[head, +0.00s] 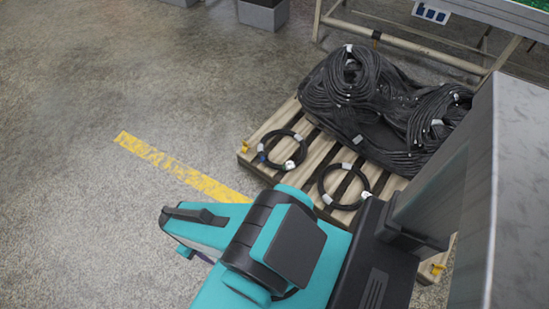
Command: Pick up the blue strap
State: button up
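I cannot clearly make out a blue strap in the head view. A small black hose coil (283,149) lies at the left of the pallet and has pale tags. One mark on its left side (262,156) looks bluish but is too small to tell. A second black coil (344,186) to its right has whitish tags, one of them (327,199) faintly bluish. My teal and black arm fills the lower middle of the view. No gripper fingers can be made out.
The wooden pallet (256,165) also bears a large heap of black hoses (364,90). A metal-framed table (400,42) stands behind it. A grey metal panel (520,180) rises at the right. Open grey floor with a yellow line (184,172) lies to the left.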

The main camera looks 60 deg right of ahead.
aim_at(265, 156)
jog(key=u, duration=1.3)
jog(key=k, duration=0.1)
jog(key=z, duration=2.75)
jog(key=k, duration=0.95)
jog(key=u, duration=0.15)
jog(key=i, duration=0.95)
jog(key=z, duration=0.05)
